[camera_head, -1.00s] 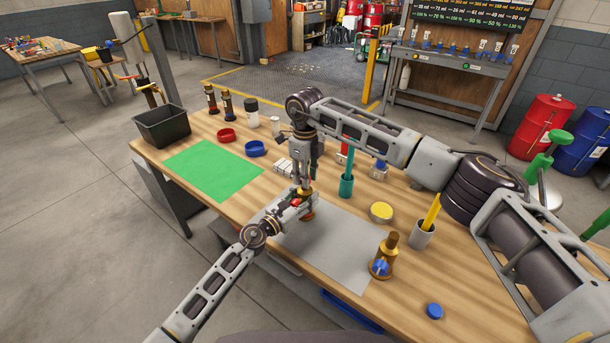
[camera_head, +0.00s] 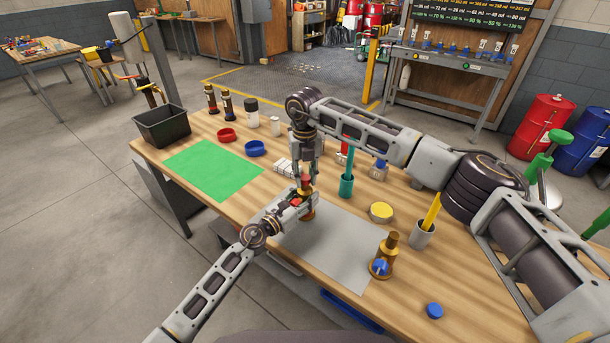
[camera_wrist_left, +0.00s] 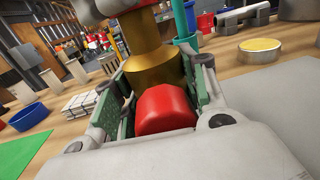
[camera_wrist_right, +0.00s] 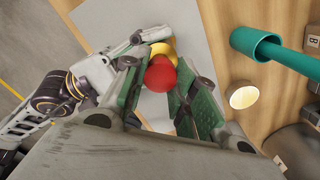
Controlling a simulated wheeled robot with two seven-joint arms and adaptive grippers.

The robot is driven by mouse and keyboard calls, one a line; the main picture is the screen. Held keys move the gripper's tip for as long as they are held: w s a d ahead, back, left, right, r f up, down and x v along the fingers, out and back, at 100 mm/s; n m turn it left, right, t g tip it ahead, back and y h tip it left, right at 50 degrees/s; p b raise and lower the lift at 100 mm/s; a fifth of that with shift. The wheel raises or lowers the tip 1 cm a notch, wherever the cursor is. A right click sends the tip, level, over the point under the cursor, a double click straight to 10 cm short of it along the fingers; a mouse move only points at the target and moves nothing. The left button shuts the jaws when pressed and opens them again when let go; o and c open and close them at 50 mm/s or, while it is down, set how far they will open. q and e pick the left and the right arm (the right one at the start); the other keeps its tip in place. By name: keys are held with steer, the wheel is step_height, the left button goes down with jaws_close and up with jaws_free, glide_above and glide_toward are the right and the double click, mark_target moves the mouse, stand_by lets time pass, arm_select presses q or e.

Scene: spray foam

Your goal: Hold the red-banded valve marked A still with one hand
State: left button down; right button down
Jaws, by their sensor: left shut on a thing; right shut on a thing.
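The brass valve with red parts (camera_head: 308,215) stands upright at the grey mat's back-left corner. The left wrist view shows its brass body (camera_wrist_left: 155,75) and a red knob (camera_wrist_left: 166,108) between the fingers. My left gripper (camera_head: 307,203) comes in low from the left and is shut around the valve. My right gripper (camera_head: 304,178) points straight down from above, shut on the valve's red top piece (camera_wrist_right: 160,73). The letter A cannot be seen. A second brass valve with a blue knob (camera_head: 383,262) stands at the mat's right edge.
A teal holder (camera_head: 346,186) stands right of the valve, with a yellow tin (camera_head: 381,211) and grey cup (camera_head: 422,236) beyond. The grey mat (camera_head: 330,255) is clear in front. A green mat (camera_head: 213,170) lies left.

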steer(key=shift+a+m, duration=0.1)
steer(key=shift+m, duration=0.6)
steer(key=c, duration=1.1)
jaws_free()
steer(key=shift+c, duration=0.2)
steer(key=shift+r, duration=0.1)
steer(key=shift+r, duration=2.15)
steer(key=shift+r, duration=0.1)
